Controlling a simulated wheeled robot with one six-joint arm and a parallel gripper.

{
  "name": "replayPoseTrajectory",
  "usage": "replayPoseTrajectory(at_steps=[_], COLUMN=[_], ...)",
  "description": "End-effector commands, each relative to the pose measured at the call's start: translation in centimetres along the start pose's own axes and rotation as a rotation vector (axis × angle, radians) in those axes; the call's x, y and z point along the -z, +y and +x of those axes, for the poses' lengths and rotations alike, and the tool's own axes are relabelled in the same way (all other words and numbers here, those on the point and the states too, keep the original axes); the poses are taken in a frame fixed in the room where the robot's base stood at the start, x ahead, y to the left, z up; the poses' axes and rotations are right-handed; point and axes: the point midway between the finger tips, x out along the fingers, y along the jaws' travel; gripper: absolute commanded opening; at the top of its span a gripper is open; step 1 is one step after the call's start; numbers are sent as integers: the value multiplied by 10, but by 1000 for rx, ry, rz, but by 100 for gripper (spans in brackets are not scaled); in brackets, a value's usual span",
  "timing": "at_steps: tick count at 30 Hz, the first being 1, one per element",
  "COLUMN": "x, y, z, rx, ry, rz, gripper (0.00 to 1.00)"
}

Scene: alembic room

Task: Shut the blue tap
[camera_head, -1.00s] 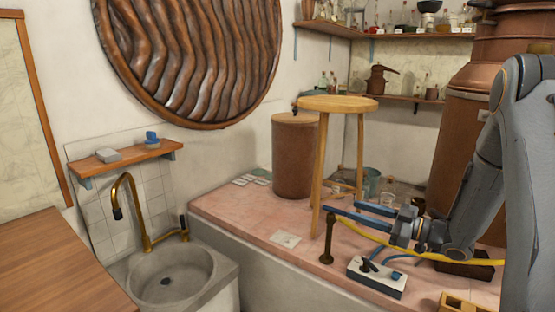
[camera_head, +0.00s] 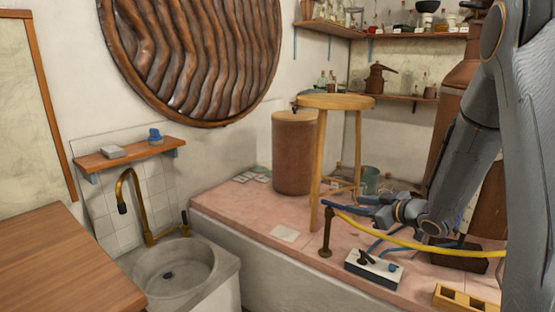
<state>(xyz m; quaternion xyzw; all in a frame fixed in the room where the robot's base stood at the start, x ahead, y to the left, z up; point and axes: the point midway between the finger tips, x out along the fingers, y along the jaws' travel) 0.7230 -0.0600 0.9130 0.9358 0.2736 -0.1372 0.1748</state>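A low white-topped box (camera_head: 374,270) sits on the pink counter in the head view. It carries a small black lever (camera_head: 366,257) and a small blue part (camera_head: 393,267) at its right end, which looks like the blue tap. Its exact lever position is too small to tell. My gripper (camera_head: 346,206) is above and behind the box, apart from it, pointing left. Its two blue fingers look spread with nothing between them. Thin blue tubing (camera_head: 384,238) runs behind the box.
A bronze post (camera_head: 326,235) stands left of the box, with a yellow hose (camera_head: 415,246) crossing behind the box. A wooden stool (camera_head: 337,102) stands behind my gripper. A slotted wooden block (camera_head: 462,300) is at lower right. The sink (camera_head: 180,273) is at left.

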Motion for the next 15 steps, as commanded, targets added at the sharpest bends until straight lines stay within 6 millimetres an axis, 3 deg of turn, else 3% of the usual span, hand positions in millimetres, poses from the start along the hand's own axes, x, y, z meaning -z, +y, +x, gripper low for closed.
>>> replayPoseTrajectory(at_steps=[4, 8, 11, 15], x=[-7, -24, -38, -55], y=[-3, -20, -48, -108], z=[-13, -45, -79, -135], rx=[-126, -219, -264, -277], ry=[-215, -434, -601, -833], rz=[56, 150, 244, 394], gripper=[33, 33, 33, 33])
